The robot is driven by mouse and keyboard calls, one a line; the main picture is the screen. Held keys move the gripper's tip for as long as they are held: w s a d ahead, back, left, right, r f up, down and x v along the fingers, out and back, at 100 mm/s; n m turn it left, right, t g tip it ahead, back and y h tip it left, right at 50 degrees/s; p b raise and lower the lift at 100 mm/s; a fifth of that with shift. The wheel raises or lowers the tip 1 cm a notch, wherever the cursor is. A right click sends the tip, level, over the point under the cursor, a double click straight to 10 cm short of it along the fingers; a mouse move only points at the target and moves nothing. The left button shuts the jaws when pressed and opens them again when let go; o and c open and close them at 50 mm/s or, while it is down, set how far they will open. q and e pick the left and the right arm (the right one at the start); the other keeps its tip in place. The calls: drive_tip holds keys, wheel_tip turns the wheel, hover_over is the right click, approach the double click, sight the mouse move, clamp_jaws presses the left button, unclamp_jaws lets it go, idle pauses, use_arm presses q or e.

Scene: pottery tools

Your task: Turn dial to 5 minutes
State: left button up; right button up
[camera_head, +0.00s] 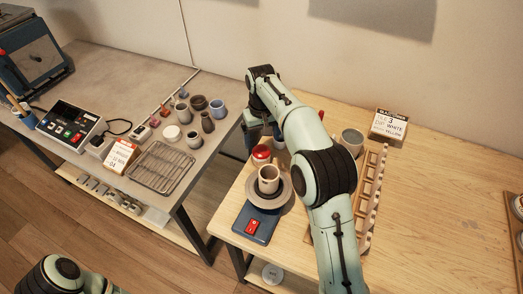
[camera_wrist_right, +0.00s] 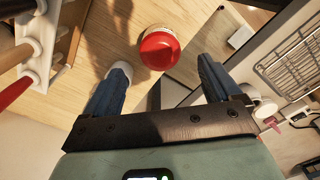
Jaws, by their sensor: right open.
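A round timer with a red dial top (camera_head: 261,154) and a pale base stands on the wooden table, behind a cup on a turntable. In the right wrist view the red dial (camera_wrist_right: 158,50) lies between and just beyond my two blue fingers. My right gripper (camera_head: 262,136) is open and empty, near the timer at the table's left edge. In the right wrist view its fingertips (camera_wrist_right: 158,75) are spread wide, apart from the dial. The dial's markings are too small to read. My left gripper is out of view.
The cup (camera_head: 268,179) stands on the turntable (camera_head: 283,203), whose blue base has a red switch (camera_head: 253,226). A wooden rack (camera_head: 374,190) and a bowl (camera_head: 352,141) are to the right. A grey table (camera_head: 95,62) with pots and a wire rack (camera_head: 160,168) is across a gap.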

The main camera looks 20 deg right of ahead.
sight(261, 150)
wheel_tip(261, 150, down, 6)
drive_tip(key=shift+w+f+b, duration=0.1)
drive_tip(key=shift+w+b, duration=0.05)
drive_tip(key=shift+b, duration=0.3)
drive_tip(key=c, duration=1.1)
